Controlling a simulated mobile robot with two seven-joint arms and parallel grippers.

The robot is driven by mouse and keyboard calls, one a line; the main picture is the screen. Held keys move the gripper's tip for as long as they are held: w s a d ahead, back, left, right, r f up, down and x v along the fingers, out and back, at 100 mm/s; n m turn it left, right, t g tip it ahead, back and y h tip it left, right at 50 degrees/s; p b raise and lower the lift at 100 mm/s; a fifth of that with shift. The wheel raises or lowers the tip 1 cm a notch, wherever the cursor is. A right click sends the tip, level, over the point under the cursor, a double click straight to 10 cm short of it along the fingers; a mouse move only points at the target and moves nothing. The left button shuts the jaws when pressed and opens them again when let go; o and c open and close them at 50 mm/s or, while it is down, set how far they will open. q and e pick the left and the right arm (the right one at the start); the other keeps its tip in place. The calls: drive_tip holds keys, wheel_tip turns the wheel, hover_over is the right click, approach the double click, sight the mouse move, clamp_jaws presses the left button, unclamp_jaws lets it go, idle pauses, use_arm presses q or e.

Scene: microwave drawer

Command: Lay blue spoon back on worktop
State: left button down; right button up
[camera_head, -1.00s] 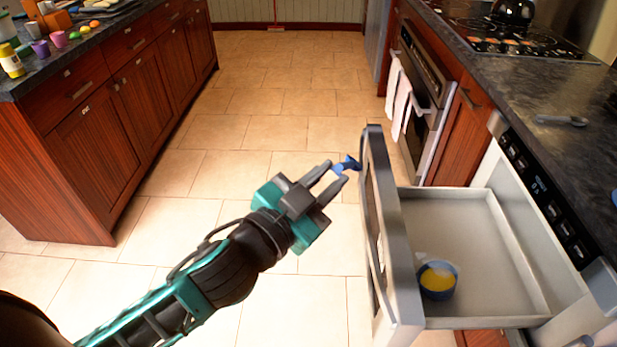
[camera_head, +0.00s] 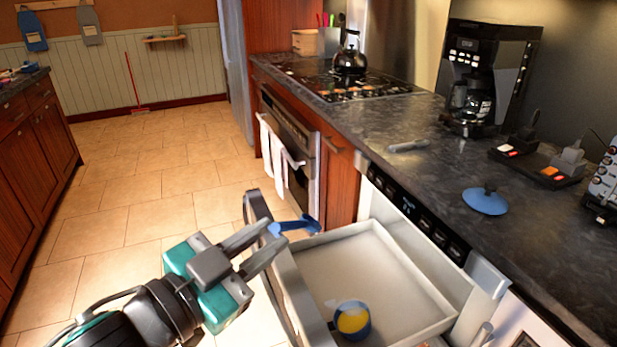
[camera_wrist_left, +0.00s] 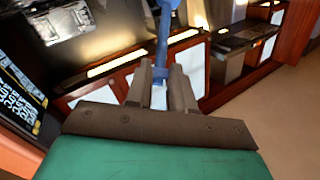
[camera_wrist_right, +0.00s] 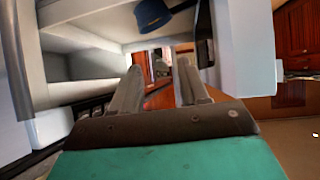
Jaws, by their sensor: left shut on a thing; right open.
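The blue spoon (camera_head: 293,226) is held at the tips of my left gripper (camera_head: 274,235), in front of the open drawer's top edge. In the left wrist view the spoon (camera_wrist_left: 162,45) stands up from between the two fingers; part of it is hidden by them. The dark stone worktop (camera_head: 440,175) runs along the right, beyond the drawer, and the spoon is apart from it. My right gripper (camera_wrist_right: 158,82) is open and empty in the right wrist view; I cannot make it out in the head view.
The open microwave drawer (camera_head: 385,255) holds a blue bowl with yellow contents (camera_head: 352,320). On the worktop are a blue lid (camera_head: 485,201), a grey utensil (camera_head: 408,146), a coffee maker (camera_head: 490,75) and a kettle (camera_head: 350,55). Bare worktop lies between utensil and lid.

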drive_tip(key=w+a+r+n+g+y, duration=0.15)
drive_tip(key=w+a+r+n, duration=0.35)
drive_tip(key=w+r, duration=0.55)
drive_tip(key=w+a+r+n+g+y, duration=0.15)
drive_tip(key=w+a+r+n, duration=0.3)
drive_tip(key=w+r, duration=0.6)
wheel_tip(320, 180, up, 12)
drive_tip(key=n+g+y, duration=0.1)
drive_tip(key=n+g, duration=0.1)
drive_tip(key=n, duration=0.6)
hover_over(300, 219)
drive_tip(key=w+d, duration=0.2)
drive_tip(key=w, duration=0.2)
drive_tip(key=shift+s+a+r, duration=0.15)
drive_tip(key=shift+s+a, duration=0.05)
drive_tip(key=shift+s, duration=0.05)
drive_tip(key=s+d+r+n+g+h, duration=0.2)
drive_tip(key=s+r+n+g+h, duration=0.1)
drive_tip(key=s+r+n, duration=0.3)
drive_tip(key=shift+n, duration=0.65)
drive_tip(key=x, duration=1.2)
drive_tip(key=shift+s+d+f, duration=0.15)
drive_tip(key=shift+d+f, duration=0.05)
drive_tip(key=shift+d, duration=0.05)
clamp_jaws()
